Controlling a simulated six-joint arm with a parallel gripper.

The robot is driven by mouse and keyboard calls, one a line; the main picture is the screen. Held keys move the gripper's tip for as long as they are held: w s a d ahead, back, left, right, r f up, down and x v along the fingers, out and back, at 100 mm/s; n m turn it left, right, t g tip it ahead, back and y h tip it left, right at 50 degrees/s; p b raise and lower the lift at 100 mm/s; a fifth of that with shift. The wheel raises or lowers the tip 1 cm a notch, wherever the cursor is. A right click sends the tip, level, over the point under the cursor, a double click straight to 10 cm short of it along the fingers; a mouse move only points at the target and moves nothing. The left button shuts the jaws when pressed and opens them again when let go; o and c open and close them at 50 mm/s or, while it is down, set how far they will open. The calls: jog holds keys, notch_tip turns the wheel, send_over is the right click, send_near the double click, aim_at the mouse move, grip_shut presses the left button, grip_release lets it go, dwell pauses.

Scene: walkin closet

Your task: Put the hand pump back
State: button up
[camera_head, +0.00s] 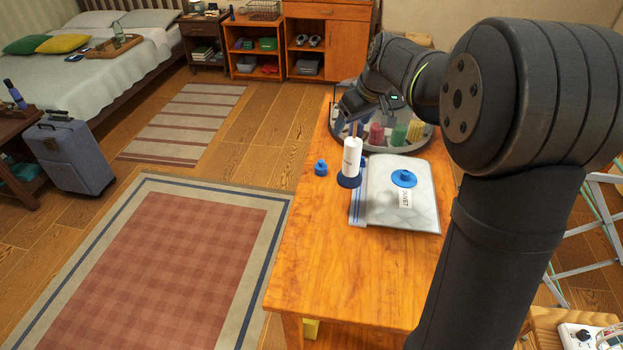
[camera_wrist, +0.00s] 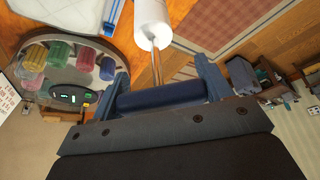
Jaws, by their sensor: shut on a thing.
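The hand pump (camera_head: 352,160) has a white barrel, a thin metal rod and a dark blue foot. In the wrist view its dark blue crossbar handle (camera_wrist: 172,96) lies between the fingers of my gripper (camera_wrist: 162,82), which is shut on it. The barrel is nearly upright in the head view. Its foot is beside the left edge of a clear flat storage bag (camera_head: 425,218) with a blue round valve (camera_head: 404,178) and a "DUVET" label. I cannot tell whether the foot touches anything.
A blue cap (camera_head: 321,168) sits on the wooden table (camera_head: 315,245) left of the pump. The table's front left is clear. A white rack (camera_head: 590,225) stands at the right.

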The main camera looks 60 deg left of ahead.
jog(key=s+a+f, duration=0.6)
jog(key=a+f, duration=0.3)
jog(key=f, duration=0.1)
jog(key=shift+s+f, duration=0.25)
jog(key=shift+f, duration=0.15)
jog(key=o, duration=1.9)
jog(key=v, duration=1.2)
